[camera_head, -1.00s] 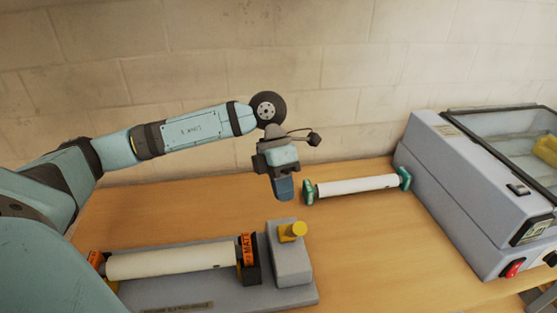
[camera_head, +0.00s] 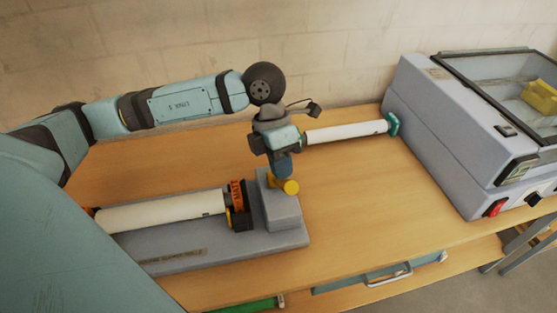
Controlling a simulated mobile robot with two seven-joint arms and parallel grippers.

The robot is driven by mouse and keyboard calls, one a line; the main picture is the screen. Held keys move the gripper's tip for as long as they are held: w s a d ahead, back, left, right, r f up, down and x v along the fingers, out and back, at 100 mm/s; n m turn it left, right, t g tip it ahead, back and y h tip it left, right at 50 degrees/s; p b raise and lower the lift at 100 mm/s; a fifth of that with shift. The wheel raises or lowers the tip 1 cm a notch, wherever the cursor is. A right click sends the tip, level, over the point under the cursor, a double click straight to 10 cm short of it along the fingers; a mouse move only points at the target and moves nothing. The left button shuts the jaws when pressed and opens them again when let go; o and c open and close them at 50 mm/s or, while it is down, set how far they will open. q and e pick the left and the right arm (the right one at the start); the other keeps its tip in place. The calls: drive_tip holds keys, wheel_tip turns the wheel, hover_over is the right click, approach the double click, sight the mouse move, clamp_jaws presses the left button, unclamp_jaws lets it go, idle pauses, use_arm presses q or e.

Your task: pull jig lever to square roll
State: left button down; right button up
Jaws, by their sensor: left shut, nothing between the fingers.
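The jig (camera_head: 190,251) is a grey base on the table with a raised grey block (camera_head: 284,212) at its right end. A yellow lever knob (camera_head: 290,187) sits on top of that block. A white roll (camera_head: 160,212) with an orange label at its right end lies along the jig. My left gripper (camera_head: 283,172) points down with its fingers shut and empty. Its tips are at the knob's upper left edge; I cannot tell whether they touch it. My right gripper is not in view.
A second white roll (camera_head: 345,132) with green ends lies behind on the wooden table (camera_head: 350,185). The grey laminator (camera_head: 450,135) stands at the right, with a yellow object inside. A drawer handle (camera_head: 388,275) shows below the front edge.

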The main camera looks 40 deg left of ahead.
sight(282, 183)
use_arm(q)
drive_tip(key=shift+s+d+f+b, duration=0.7)
drive_tip(key=shift+d+f+b, duration=0.1)
drive_tip(key=shift+d+f, duration=0.1)
drive_tip(key=shift+r, duration=0.1)
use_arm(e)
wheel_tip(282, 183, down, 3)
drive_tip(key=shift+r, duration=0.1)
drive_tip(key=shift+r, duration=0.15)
